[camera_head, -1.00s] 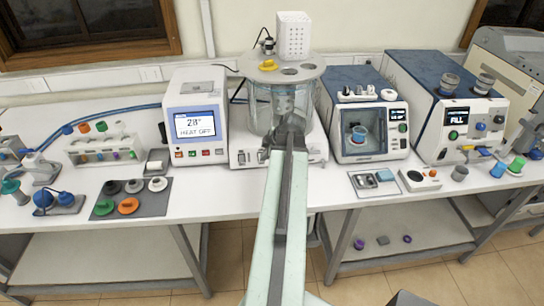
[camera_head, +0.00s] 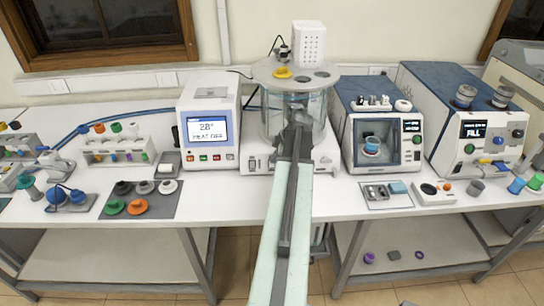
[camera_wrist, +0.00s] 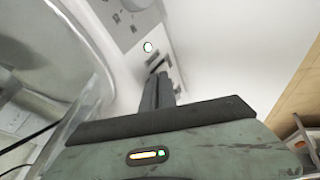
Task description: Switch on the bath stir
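The bath is a clear glass cylinder (camera_head: 277,116) under a grey round lid (camera_head: 262,74), on a white base (camera_head: 257,160) at the middle of the bench. My gripper (camera_head: 297,122) is in front of the bath and hides part of the glass and base. In the wrist view my gripper (camera_wrist: 160,88) has its dark fingers close together with nothing seen between them.
Left of the bath stands a white controller (camera_head: 209,105) whose screen reads about 20° and HEAT OFF. A blue-topped oven (camera_head: 360,92) stands close on the right. A dark mat (camera_head: 156,198) with coloured stoppers lies at left. The bench front is partly clear.

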